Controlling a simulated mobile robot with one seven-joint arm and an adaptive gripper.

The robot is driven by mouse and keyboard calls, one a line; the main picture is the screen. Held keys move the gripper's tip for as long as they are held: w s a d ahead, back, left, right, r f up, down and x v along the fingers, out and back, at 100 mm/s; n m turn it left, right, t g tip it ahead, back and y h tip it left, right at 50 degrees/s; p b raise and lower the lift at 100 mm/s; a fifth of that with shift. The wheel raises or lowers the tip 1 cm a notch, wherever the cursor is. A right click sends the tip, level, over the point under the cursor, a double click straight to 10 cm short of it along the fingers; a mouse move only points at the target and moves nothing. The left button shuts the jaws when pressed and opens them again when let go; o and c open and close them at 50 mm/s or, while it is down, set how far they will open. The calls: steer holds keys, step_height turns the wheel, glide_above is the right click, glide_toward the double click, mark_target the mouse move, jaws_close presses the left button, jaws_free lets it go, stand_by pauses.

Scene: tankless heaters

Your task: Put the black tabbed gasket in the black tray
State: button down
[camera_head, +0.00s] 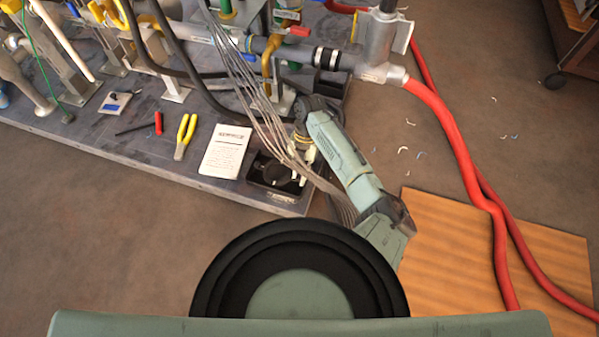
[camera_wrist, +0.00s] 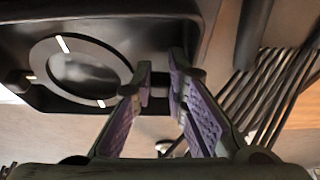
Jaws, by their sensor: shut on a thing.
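The black tabbed gasket (camera_wrist: 118,62) is a flat dark ring with short pale marks and tabs on its sides. My gripper (camera_wrist: 160,78) has its purple-padded fingers on either side of the ring's right tab and is shut on it. The ring is over the inside of the black tray (camera_wrist: 135,12) in the wrist view. I cannot tell whether it touches the tray floor. In the head view the black tray (camera_head: 256,181) sits at the bench's front right corner, with the dark ring (camera_head: 276,172) within its outline.
A white printed card (camera_head: 225,151), yellow-handled pliers (camera_head: 185,136) and a red-and-black pen-like tool (camera_head: 158,123) lie left of the tray. Thin grey cables (camera_head: 262,110) hang close to my gripper. Pipes and valves stand behind. Another dark tray (camera_head: 330,88) is farther back.

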steer(key=shift+f, duration=0.2)
steer(key=c, duration=1.6)
jaws_free()
steer(key=shift+r, duration=0.1)
steer(key=shift+r, duration=0.35)
steer(key=p+v, duration=0.2)
steer(key=v, duration=1)
steer(key=shift+r+p, duration=0.2)
steer(key=shift+p, duration=0.2)
